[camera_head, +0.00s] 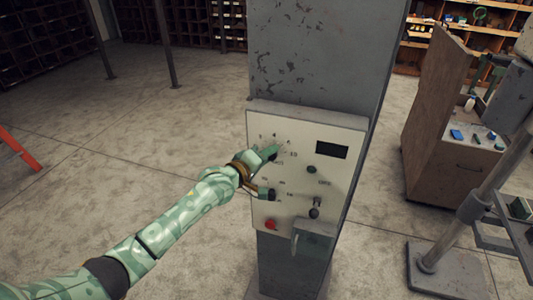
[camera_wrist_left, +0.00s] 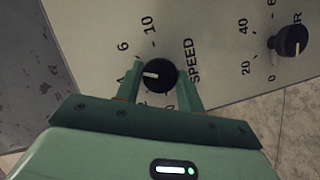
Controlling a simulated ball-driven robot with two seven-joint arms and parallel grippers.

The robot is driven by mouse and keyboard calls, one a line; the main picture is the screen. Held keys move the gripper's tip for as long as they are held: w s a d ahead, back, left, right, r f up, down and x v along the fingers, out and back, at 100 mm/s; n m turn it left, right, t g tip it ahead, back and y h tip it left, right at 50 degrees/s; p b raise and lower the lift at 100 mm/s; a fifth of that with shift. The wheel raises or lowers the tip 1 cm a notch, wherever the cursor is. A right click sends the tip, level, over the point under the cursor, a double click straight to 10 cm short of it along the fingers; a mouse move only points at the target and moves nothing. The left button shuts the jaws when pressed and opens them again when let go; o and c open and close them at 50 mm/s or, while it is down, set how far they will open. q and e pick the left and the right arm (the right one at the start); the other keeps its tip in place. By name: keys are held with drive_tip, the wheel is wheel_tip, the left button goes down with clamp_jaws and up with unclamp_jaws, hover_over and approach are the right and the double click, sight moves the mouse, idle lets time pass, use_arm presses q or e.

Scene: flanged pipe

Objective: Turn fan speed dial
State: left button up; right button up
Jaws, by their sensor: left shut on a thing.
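The fan speed dial (camera_wrist_left: 158,76) is a round black knob with a white pointer line, beside the word SPEED in the left wrist view. Numbers such as 6 and 10 surround it, and some are hidden by the fingers. My left gripper (camera_wrist_left: 160,84) is shut on the dial, one finger on each side. In the head view, my left gripper (camera_head: 266,155) reaches the upper left of the pale control panel (camera_head: 340,177) and mostly covers the dial. My right gripper is not in view.
A second black dial (camera_wrist_left: 290,42) sits close by on the panel. The panel also has a dark display (camera_head: 332,149), a red button (camera_head: 271,224), a lever switch (camera_head: 315,208) and a grey box (camera_head: 312,238). A wooden cabinet (camera_head: 445,170) stands right; open floor lies left.

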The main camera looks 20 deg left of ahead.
use_arm(q)
drive_tip(key=shift+m+g+y, duration=0.3)
drive_tip(key=shift+m+y, duration=0.3)
drive_tip(key=shift+m, duration=0.7)
drive_tip(key=shift+f, duration=0.1)
drive_tip(key=o, duration=1)
drive_tip(key=shift+d, duration=0.1)
drive_tip(key=shift+s, duration=0.1)
drive_tip(key=b+v, duration=0.1)
drive_tip(key=v, duration=1.5)
drive_tip(key=shift+s+r, duration=0.1)
drive_tip(key=shift+r, duration=0.1)
